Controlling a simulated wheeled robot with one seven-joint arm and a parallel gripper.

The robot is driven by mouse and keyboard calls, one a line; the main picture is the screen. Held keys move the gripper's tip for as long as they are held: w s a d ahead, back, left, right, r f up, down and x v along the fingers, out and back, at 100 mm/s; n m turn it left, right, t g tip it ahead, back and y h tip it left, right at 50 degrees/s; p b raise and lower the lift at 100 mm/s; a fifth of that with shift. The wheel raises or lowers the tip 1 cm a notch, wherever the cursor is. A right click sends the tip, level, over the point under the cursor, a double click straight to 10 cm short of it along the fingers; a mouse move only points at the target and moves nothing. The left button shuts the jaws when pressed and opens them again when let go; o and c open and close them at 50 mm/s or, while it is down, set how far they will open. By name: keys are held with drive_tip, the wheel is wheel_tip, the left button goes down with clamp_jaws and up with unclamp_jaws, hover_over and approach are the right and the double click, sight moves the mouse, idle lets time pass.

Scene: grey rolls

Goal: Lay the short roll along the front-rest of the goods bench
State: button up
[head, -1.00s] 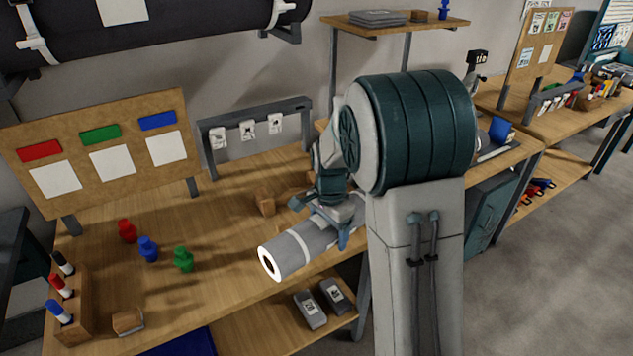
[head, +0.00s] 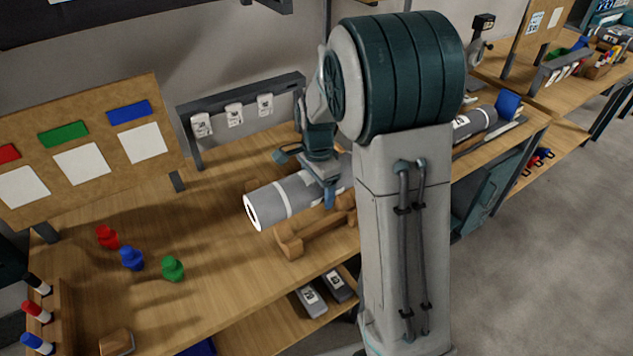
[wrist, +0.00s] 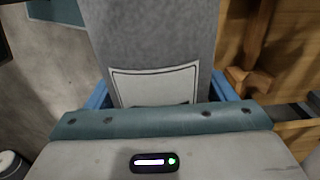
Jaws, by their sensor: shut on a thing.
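A grey roll (head: 270,203) with a white end face and a pale band is in my gripper (head: 328,190), which is shut around it. Its right part is hidden behind my arm. In the wrist view the roll (wrist: 155,40) runs between the blue fingers and shows a white label. A wooden rest (head: 290,244) stands near the front edge of the goods bench (head: 215,290), below and in front of the roll in the head view. The roll appears raised above the bench. A second wooden piece (head: 252,185) shows behind it.
Red (head: 108,237), blue (head: 132,258) and green (head: 173,268) figures stand left on the bench. A board (head: 80,150) and a grey rail (head: 240,108) stand behind. Another grey roll (head: 478,122) shows right of my arm. Grey boxes (head: 312,300) lie on the lower shelf.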

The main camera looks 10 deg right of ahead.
drive_tip(key=shift+f, duration=0.1)
drive_tip(key=shift+f+b, duration=3.35)
drive_tip(key=shift+f, duration=1.25)
drive_tip(key=o, duration=1.3)
wheel_tip(320, 180, up, 14)
drive_tip(key=shift+f, duration=0.1)
